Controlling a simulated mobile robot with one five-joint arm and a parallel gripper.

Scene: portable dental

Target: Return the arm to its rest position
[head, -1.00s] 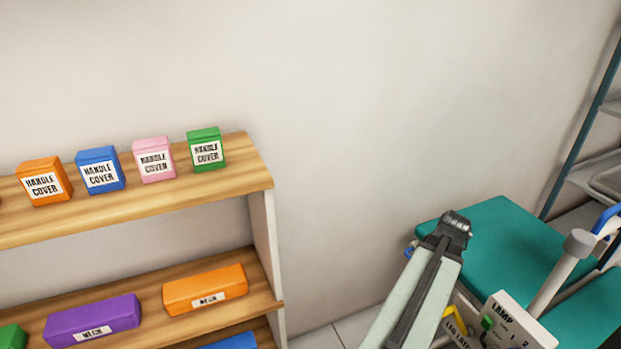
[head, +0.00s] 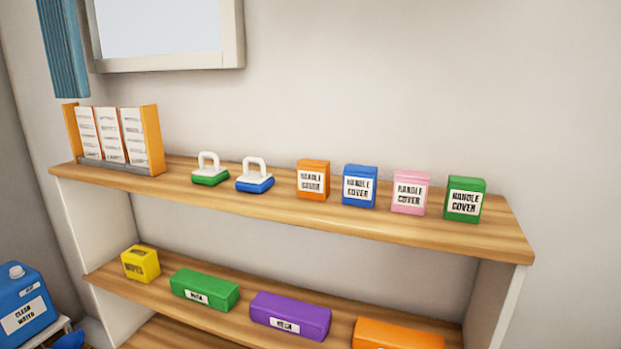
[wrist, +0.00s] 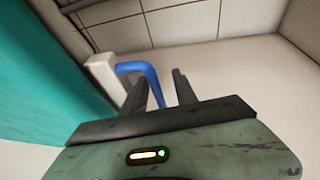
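My gripper (wrist: 157,84) shows in the wrist view with its two dark fingers apart and nothing clearly held. A blue bent tube (wrist: 143,70) on a pale post (wrist: 103,72) shows past and between the fingers; I cannot tell how far off it is. My arm and gripper are out of the head view.
A wooden shelf (head: 424,230) in the head view bears handle cover boxes, two white-handled blocks and a card rack (head: 112,140). Coloured boxes fill the lower shelf. A blue water container (head: 22,305) stands at left. A teal surface (wrist: 40,90) lies left in the wrist view.

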